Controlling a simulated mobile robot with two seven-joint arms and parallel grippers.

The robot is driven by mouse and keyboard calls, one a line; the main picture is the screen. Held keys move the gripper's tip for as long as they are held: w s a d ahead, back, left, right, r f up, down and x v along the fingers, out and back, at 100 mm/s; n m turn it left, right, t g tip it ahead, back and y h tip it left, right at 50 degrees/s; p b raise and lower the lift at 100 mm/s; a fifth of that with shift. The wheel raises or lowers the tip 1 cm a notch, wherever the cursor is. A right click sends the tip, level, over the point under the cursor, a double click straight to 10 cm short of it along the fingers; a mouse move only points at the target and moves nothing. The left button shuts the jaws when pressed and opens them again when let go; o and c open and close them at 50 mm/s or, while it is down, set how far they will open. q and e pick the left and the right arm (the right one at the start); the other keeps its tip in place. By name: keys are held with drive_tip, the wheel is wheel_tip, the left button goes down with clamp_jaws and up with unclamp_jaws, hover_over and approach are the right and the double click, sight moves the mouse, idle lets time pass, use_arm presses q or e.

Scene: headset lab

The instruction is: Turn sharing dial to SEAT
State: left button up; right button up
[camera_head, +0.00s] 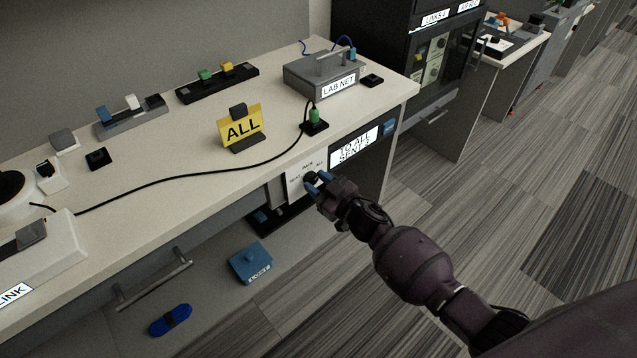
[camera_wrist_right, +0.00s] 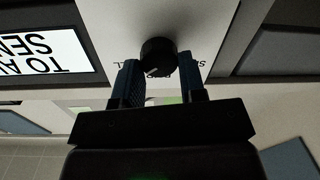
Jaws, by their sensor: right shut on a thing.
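The sharing dial (camera_head: 311,178) is a black round knob on a white panel (camera_head: 293,181) at the front of the bench. The panel labels are small; they seem to read SEAT on the left, a middle word, and ALL on the right. My right gripper (camera_head: 318,183) is shut on the dial, with a blue finger on each side of it. In the upside-down right wrist view, the dial (camera_wrist_right: 158,55) shows between the fingers; a pale mark on it points down and slightly left. The left gripper is not in view.
A screen (camera_head: 355,146) beside the panel reads TO ALL SENT 3. On the bench are a yellow ALL sign (camera_head: 241,128), a cable with a green plug (camera_head: 314,116) and a grey LAB NET box (camera_head: 325,74). A blue box (camera_head: 250,262) sits below. Floor to the right is clear.

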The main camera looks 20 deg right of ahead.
drive_tip(key=n, duration=0.2)
drive_tip(key=shift+n, duration=0.3)
drive_tip(key=n, duration=0.2)
drive_tip(key=shift+n, duration=0.4)
drive_tip(key=n, duration=0.5)
drive_tip(key=shift+s+a+f+h, duration=0.1)
drive_tip(key=shift+f+h, duration=0.05)
drive_tip(key=shift+h, duration=0.25)
drive_tip(key=n, duration=0.5)
drive_tip(key=shift+f+b, duration=0.1)
drive_tip(key=shift+b, duration=0.3)
drive_tip(key=n+b, duration=0.1)
drive_tip(key=n, duration=0.3)
drive_tip(key=shift+h, duration=0.3)
drive_tip(key=shift+n, duration=1.1)
